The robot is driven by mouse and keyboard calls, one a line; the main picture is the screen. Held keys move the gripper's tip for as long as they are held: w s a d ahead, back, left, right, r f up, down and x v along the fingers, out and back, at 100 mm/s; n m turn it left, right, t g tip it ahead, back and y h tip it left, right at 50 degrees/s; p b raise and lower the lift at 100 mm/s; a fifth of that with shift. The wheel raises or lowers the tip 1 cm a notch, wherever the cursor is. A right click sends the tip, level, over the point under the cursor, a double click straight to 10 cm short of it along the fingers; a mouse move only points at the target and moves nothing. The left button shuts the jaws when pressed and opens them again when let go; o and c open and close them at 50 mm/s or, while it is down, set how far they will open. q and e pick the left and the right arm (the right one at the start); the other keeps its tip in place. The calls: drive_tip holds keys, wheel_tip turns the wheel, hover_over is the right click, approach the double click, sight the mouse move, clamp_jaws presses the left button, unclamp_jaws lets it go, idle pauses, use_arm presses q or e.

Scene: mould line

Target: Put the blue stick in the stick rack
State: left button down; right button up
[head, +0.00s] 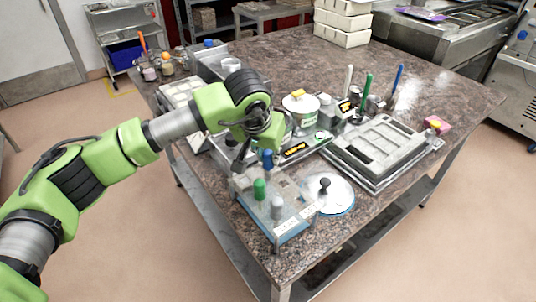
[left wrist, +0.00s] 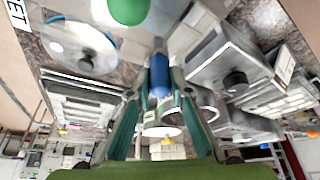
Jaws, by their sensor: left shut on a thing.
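The blue stick (head: 267,159) is between the fingers of my left gripper (head: 250,158), over the back part of the stick rack. In the left wrist view the blue stick (left wrist: 160,75) lies between the two fingers of the gripper (left wrist: 158,100), with a grey end beyond. The stick rack (head: 272,222) is a blue-sided box with a pale top at the table's front corner. A green stick (head: 260,189) and a grey stick (head: 277,208) stand in it. I cannot tell whether the blue stick's lower end is in a hole. My right gripper is not in view.
A round white lid (head: 336,200) with a black knob lies right of the rack. A scale display (head: 295,150) and a white pot (head: 300,104) stand behind. A grey mould tray (head: 384,150) lies to the right. The table's front edge runs close to the rack.

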use_arm(q)
drive_tip(key=c, duration=1.8)
unclamp_jaws()
drive_tip(key=shift+o, duration=0.2)
drive_tip(key=o, duration=0.4)
drive_tip(key=shift+r+p, duration=1.3)
drive_tip(key=shift+r, duration=2.25)
